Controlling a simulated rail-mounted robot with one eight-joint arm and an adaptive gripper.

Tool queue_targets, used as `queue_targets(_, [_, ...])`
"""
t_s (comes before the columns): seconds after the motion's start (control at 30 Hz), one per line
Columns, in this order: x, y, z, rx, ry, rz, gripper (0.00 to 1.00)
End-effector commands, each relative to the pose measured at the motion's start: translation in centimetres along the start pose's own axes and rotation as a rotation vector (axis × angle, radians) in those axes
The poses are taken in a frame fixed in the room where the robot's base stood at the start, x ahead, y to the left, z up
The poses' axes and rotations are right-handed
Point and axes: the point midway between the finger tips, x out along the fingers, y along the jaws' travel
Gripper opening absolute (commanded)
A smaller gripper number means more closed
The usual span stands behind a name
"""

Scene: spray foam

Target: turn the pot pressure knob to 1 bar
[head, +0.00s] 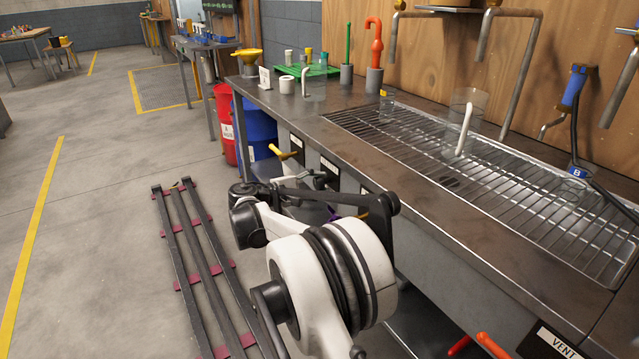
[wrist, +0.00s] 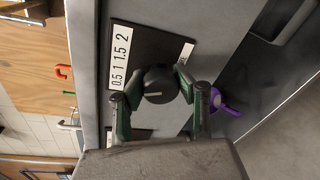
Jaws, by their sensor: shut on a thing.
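The black round pressure knob (wrist: 158,84) sits on a panel in the wrist view. A white line shows on its face, but I cannot tell for sure which number it points at. A white label strip (wrist: 120,57) reading 0.5, 1, 1.5, 2 is on a dark plate beside the knob. My gripper (wrist: 160,82) has its two dark green fingers on either side of the knob and is shut on it. In the head view my arm reaches the counter front and hides the knob.
A purple handle (wrist: 217,101) is close beside one finger in the wrist view. In the head view, a yellow handle (head: 285,153) sticks out of the counter front. The metal counter (head: 410,202) carries a sink grid. Red handles (head: 490,345) show at the lower right.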

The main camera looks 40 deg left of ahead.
Motion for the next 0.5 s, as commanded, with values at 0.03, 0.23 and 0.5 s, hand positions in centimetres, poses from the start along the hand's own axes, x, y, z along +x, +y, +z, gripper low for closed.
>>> queue_targets(0.03, [-0.02, 0.02, 0.01, -0.019, -0.003, -0.002, 0.02])
queue_targets(0.23, [-0.03, 0.03, 0.01, -0.076, -0.009, -0.008, 0.02])
queue_targets(0.5, [-0.02, 0.03, 0.0, -0.097, -0.011, -0.01, 0.02])
